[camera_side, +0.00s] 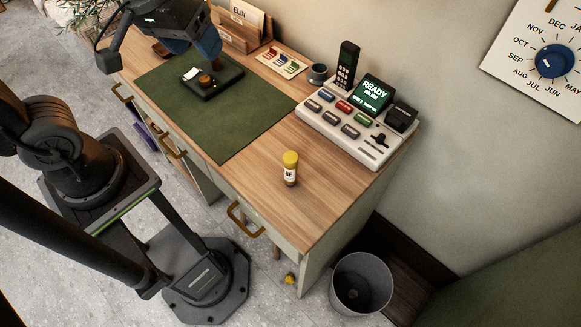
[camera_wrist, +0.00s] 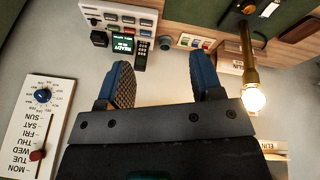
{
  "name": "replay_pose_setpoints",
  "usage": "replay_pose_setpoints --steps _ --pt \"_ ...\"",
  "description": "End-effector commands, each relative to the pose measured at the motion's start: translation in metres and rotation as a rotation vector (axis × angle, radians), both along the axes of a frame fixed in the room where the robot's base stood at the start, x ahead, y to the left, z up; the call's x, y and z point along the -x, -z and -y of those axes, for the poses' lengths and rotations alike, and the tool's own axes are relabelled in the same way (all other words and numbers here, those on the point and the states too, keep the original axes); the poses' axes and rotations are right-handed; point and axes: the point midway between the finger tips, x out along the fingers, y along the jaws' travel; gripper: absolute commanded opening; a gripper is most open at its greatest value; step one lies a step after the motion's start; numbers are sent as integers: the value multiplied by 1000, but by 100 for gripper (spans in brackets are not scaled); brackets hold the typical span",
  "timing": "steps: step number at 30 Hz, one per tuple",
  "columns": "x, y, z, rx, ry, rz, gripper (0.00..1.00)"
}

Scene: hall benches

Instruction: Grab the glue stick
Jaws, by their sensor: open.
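The glue stick (camera_side: 290,174) stands upright on the bare wood near the desk's front edge, in the side view. It is a small tube with a yellow cap and a partly visible label. My gripper (camera_side: 206,44) is at the top of the side view, above the far left part of the desk, well away from the glue stick. In the wrist view my gripper (camera_wrist: 160,78) shows two blue padded fingers spread apart with nothing between them. I do not make out the glue stick in the wrist view.
A lamp base (camera_side: 216,82) stands on the green mat (camera_side: 240,118); its lit bulb (camera_wrist: 255,99) shows close beside my gripper. A button console (camera_side: 345,128) with a phone handset (camera_side: 347,66) lies behind the glue stick. A bin (camera_side: 361,284) stands on the floor.

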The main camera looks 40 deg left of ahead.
Motion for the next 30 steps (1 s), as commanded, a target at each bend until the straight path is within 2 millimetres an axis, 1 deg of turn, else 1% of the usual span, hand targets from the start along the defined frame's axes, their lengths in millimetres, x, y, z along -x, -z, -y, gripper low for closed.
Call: replay_pose_setpoints --steps 1,3,7,12,15,18,23,26,30 --pt "-12 8 12 33 -73 -52 60" --pt "-25 18 28 74 -193 -108 60" --pt "-47 43 61 124 -428 -208 60" --pt "-63 82 103 141 -711 -303 60" --pt "-67 101 120 137 -835 -332 60" --pt "-69 113 130 133 -914 -347 60" --pt "-69 128 135 128 -959 -355 60" --pt "-68 144 135 127 -960 -355 60" --pt "-68 172 135 126 -959 -356 60"
